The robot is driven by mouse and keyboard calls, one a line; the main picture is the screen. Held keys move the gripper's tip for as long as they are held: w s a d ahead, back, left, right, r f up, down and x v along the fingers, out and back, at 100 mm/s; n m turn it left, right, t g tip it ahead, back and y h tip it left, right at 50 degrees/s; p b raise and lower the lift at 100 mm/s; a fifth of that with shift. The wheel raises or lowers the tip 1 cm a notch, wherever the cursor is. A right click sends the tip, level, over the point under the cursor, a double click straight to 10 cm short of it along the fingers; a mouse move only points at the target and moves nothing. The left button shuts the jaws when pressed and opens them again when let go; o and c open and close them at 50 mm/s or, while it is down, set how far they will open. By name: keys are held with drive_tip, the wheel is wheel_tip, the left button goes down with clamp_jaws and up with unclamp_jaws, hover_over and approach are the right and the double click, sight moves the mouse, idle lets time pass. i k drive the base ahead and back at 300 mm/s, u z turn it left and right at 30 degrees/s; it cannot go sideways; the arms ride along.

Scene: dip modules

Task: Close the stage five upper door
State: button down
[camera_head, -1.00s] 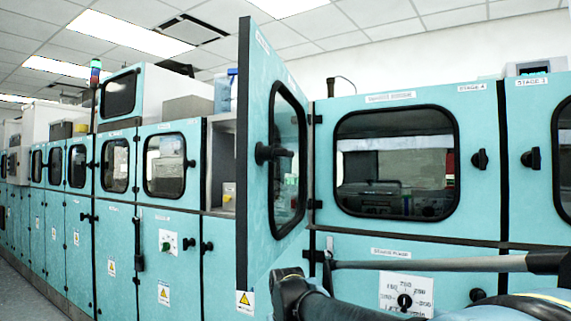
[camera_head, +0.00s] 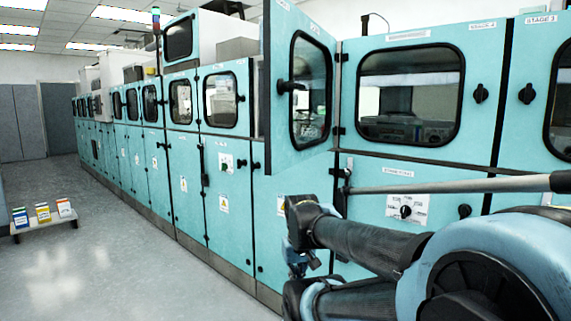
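The stage five upper door (camera_head: 281,150) is a teal panel with a black-framed window and a dark knob. It stands swung open, jutting out from the cabinet row, with its hinges (camera_head: 338,131) on the right beside the stage 4 panel. Its small label is too blurred to read. My arm reaches in from the lower right. The part that seems to be my gripper (camera_head: 299,262) hangs below the open door, apart from it in the picture. It is small and partly hidden by my arm links, so its fingers cannot be made out.
The closed stage 4 door (camera_head: 411,95) and stage 3 door (camera_head: 534,98) are to the right. A teal cabinet row (camera_head: 176,200) runs back to the left. A low white bench (camera_head: 48,223) with small boxes stands at far left. The grey floor between is open.

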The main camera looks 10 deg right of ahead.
sight(306, 112)
drive_tip(key=z, duration=0.15)
drive_tip(key=k, duration=1.6)
drive_tip(key=z, duration=0.35)
